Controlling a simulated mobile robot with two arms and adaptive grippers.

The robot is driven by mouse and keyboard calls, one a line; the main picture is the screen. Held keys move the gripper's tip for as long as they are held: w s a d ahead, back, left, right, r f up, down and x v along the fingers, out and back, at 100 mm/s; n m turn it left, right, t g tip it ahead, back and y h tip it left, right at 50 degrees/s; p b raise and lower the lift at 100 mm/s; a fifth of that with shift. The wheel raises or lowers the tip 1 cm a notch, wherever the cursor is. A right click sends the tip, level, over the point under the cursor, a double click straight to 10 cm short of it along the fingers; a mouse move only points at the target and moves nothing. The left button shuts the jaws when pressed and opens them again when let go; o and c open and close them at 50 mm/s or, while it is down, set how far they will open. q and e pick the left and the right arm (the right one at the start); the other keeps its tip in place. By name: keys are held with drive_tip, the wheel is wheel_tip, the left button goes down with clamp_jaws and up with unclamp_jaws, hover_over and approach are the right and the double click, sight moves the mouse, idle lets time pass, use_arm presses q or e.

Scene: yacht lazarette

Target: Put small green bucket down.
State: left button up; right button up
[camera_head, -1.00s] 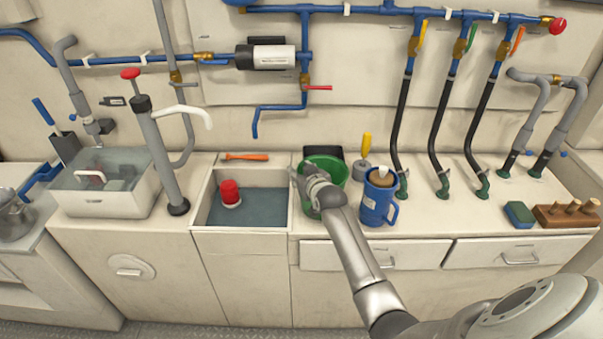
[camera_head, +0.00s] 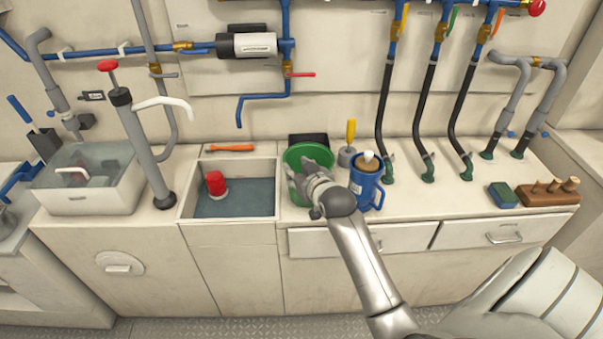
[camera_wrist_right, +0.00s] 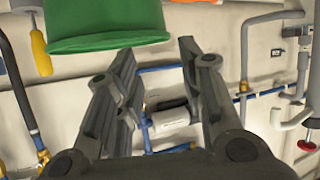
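The small green bucket (camera_head: 310,152) stands upright on the counter, just right of the sink; my gripper and wrist hide its front and lower part. My right gripper (camera_head: 292,178) is in front of the bucket in the head view. In the right wrist view, my right gripper (camera_wrist_right: 157,48) has its two fingers apart with nothing between them. The bucket (camera_wrist_right: 105,22) shows there upside down at the top left, its rim close to the left finger's tip; I cannot tell whether they touch. My left gripper is not in view.
A blue jug (camera_head: 365,187) stands close to the bucket's right. The sink (camera_head: 240,208) on its left holds a red-topped object (camera_head: 216,184). A black box (camera_head: 308,138) and a yellow-handled tool (camera_head: 350,131) are behind.

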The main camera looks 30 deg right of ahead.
drive_tip(key=s+a+f+n+g+y, duration=0.1)
drive_tip(key=s+a+f+g, duration=0.3)
drive_tip(key=f, duration=0.7)
drive_tip(key=s+a+f, duration=0.1)
drive_tip(key=s+f, duration=0.5)
drive_tip(key=f, duration=0.5)
drive_tip(key=s+a+f+n+g+y, duration=0.1)
drive_tip(key=s+a+f+g, duration=0.2)
drive_tip(key=f, duration=0.8)
drive_tip(key=s+a+f+g, duration=0.1)
drive_tip(key=s+f, duration=0.5)
drive_tip(key=s, duration=0.6)
drive_tip(key=s+a+f+n+g, duration=0.1)
drive_tip(key=s+a+f+g, duration=0.1)
drive_tip(key=s+f, duration=0.5)
drive_tip(key=s+a+f+g, duration=0.2)
drive_tip(key=s+f, duration=0.5)
drive_tip(key=s, duration=1.2)
drive_tip(key=shift+s+f+n+y, duration=0.15)
drive_tip(key=shift+s+n+y, duration=0.05)
drive_tip(key=shift+n+y, duration=0.2)
